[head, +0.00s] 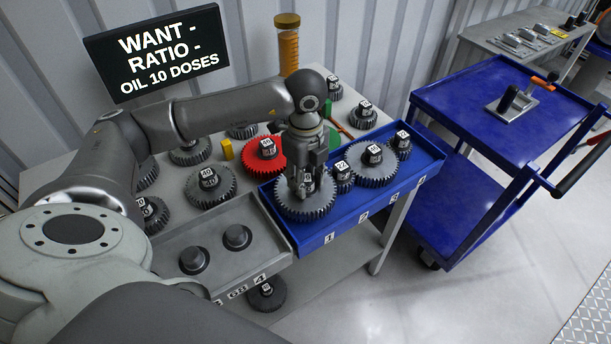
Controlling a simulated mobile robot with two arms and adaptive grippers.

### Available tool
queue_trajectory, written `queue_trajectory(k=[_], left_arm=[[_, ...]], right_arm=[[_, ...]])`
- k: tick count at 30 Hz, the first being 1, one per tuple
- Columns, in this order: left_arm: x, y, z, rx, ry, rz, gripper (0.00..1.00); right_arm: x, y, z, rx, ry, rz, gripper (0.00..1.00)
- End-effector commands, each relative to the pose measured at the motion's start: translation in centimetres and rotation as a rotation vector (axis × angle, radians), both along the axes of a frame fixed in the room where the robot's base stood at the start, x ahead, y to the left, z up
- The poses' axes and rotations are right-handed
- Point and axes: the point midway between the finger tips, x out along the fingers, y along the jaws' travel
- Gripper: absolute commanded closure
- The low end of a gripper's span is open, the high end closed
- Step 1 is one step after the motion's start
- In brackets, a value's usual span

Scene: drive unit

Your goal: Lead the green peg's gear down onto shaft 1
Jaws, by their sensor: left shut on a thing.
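My left gripper (303,192) points down and is shut on the hub of a large grey gear (305,211). This gear is at the left end of the blue tray (310,239), above the label 1. Shaft 1 is hidden under the gear and gripper. I cannot tell whether the gear rests on the shaft or hangs just above it. A green piece (334,139), perhaps the green peg, shows partly behind my gripper. My right gripper is not in view.
Small and large gears (372,166) stand close to the right in the blue tray. A red gear (261,151) and several grey gears stand behind and left on the table. A grey tray (222,262) with two dark posts adjoins. A blue cart (480,100) stands right.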

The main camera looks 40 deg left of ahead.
Motion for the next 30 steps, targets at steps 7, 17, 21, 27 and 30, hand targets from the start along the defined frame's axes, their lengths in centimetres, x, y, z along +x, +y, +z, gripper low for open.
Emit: queue_trajectory(k=[7,17,21,27,30], left_arm=[[0.2,0.0,-0.6,-0.001,-0.006,0.000,1.00],[0.2,0.0,-1.5,-0.001,-0.006,0.001,1.00],[0.2,0.0,-1.8,-0.001,-0.006,0.001,1.00],[0.2,0.0,-1.9,-0.001,-0.006,0.001,1.00],[0.2,0.0,-1.9,-0.001,-0.006,0.001,1.00]], right_arm=[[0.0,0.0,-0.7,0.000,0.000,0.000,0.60],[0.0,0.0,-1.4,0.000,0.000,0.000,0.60],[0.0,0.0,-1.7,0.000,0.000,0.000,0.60],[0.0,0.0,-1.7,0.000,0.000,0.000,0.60],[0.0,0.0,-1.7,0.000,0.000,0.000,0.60]])
